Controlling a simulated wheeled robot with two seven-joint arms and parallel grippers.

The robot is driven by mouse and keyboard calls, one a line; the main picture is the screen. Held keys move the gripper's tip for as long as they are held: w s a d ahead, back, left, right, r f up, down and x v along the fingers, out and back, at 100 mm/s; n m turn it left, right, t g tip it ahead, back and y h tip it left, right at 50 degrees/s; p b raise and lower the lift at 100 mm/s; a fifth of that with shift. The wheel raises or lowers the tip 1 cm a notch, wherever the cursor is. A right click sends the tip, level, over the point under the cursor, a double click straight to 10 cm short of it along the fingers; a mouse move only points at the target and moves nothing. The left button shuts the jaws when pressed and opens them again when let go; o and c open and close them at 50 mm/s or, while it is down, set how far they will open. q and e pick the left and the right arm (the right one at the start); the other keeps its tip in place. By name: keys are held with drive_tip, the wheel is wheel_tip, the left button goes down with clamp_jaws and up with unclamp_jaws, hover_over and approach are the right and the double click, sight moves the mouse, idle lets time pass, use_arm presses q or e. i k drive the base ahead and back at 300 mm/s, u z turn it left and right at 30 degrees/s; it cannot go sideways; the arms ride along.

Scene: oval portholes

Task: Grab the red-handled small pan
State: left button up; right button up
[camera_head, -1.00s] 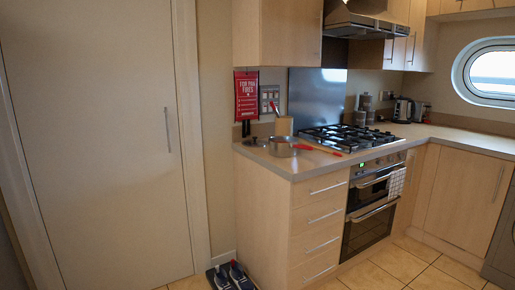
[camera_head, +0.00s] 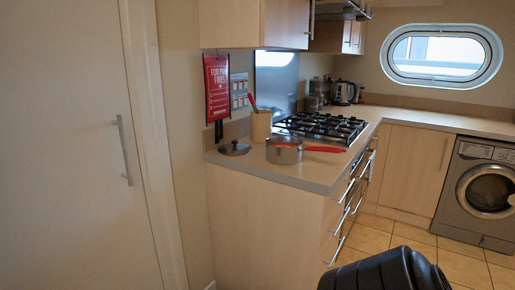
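The small pan (camera_head: 284,152) is a grey metal pot with a red handle (camera_head: 325,149) that points right. It stands upright on the near end of the counter (camera_head: 300,174), just in front of the hob. A dark lid (camera_head: 234,149) with a knob lies on the counter to its left. A black rounded part at the bottom right seems to be part of my own body. Neither of my grippers shows in the head view.
A utensil pot (camera_head: 261,125) stands behind the pan, and the gas hob (camera_head: 322,127) is behind and right. A door (camera_head: 75,150) fills the left. Tiled floor (camera_head: 400,238) is open on the right, before the washing machine (camera_head: 478,193).

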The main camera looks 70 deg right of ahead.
sight(280, 150)
drive_tip(key=z, duration=0.85)
drive_tip(key=i, duration=1.3)
drive_tip(key=z, duration=1.2)
